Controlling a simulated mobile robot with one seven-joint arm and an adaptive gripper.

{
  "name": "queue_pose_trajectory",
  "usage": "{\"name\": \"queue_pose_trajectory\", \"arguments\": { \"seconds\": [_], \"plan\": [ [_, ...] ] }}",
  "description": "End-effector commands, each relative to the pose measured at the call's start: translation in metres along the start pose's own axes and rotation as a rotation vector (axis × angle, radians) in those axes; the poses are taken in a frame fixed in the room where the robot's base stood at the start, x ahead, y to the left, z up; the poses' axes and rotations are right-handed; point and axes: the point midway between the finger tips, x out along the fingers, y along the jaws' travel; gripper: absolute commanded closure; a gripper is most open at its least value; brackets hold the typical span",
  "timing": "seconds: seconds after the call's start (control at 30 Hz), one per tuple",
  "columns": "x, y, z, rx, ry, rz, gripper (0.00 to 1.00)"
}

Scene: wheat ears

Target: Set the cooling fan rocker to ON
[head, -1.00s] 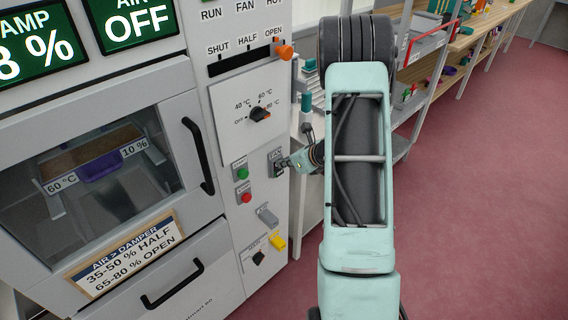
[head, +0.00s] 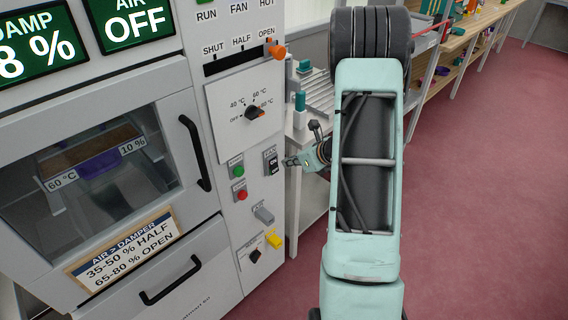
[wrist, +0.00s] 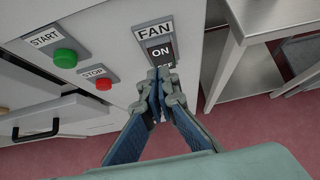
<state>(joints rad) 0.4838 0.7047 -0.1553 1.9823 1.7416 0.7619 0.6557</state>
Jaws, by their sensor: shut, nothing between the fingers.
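The cooling fan rocker (head: 272,163) is a dark switch on a grey plate marked FAN, on the right side of the machine front. It also shows in the wrist view (wrist: 160,51), with ON on its upper half and OFF on its lower half, partly hidden by my fingertips. I cannot tell for sure which half is pressed in. My gripper (head: 288,162) is shut and empty, just right of the rocker in the head view, seemingly a little off its face. In the wrist view my gripper (wrist: 160,76) has its fingertips together over the lower half.
A green START button (wrist: 65,58) and a red STOP button (wrist: 103,84) sit left of the rocker. A display (head: 133,23) reads AIR OFF. A metal-legged table (wrist: 245,30) stands close right.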

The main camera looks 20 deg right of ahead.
Motion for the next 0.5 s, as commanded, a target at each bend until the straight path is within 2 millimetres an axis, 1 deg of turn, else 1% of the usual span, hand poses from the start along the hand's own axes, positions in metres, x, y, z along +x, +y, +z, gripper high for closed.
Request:
{"name": "queue_pose_trajectory", "arguments": {
  "seconds": [0.03, 0.1, 0.3, 0.4, 0.5],
  "plan": [
    [-0.011, -0.001, 0.006, -0.003, -0.006, -0.004, 1.00],
    [-0.024, -0.001, 0.010, -0.004, -0.006, -0.004, 1.00],
    [-0.058, -0.001, 0.019, -0.003, -0.004, -0.005, 1.00],
    [-0.071, 0.000, 0.022, -0.003, -0.004, -0.003, 1.00],
    [-0.080, 0.000, 0.025, -0.003, -0.003, -0.002, 1.00]
  ]
}}
